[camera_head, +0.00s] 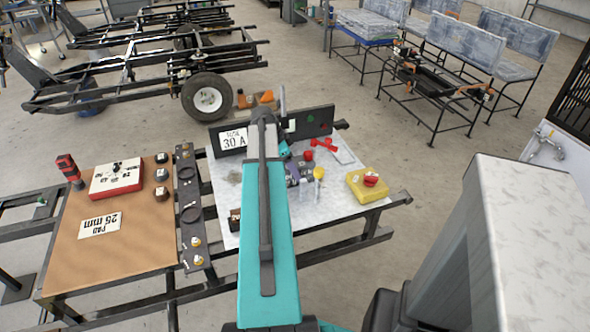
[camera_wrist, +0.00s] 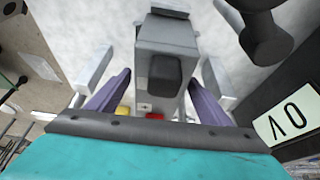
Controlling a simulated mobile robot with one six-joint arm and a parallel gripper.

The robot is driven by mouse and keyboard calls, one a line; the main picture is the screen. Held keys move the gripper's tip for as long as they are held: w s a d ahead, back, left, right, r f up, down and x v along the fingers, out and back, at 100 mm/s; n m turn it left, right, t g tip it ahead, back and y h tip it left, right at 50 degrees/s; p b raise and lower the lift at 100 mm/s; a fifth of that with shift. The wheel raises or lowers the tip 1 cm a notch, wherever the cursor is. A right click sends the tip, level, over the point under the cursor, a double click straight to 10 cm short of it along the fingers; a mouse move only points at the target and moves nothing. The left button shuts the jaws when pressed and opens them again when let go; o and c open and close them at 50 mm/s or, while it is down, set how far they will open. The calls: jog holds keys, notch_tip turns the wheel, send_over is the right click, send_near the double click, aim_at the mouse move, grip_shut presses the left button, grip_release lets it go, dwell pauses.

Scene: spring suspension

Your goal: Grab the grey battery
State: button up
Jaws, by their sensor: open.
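In the wrist view, a light grey block with a dark grey block on its face, which looks like the grey battery (camera_wrist: 150,38), shows between my purple-and-grey fingers. My gripper (camera_wrist: 160,82) is open, with one finger on each side of it. I cannot tell whether the fingers touch it. In the head view, my gripper (camera_head: 299,174) is low over the right-hand light metal table top (camera_head: 225,176). There the battery cannot be made out clearly among the gripper parts.
A black upright panel with a "30 A" sign (camera_head: 234,140) stands behind my gripper. A yellow box with a red button (camera_head: 359,190) and a yellow-handled tool (camera_head: 319,173) are to the right. A brown-topped table (camera_head: 130,240) with boxes stands to the left.

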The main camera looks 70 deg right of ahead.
jog(key=shift+s+d+f, duration=0.15)
jog(key=shift+s+f, duration=0.1)
jog(key=shift+f, duration=0.4)
grip_shut()
jog(key=shift+d+r, duration=0.1)
jog(key=shift+r, duration=0.05)
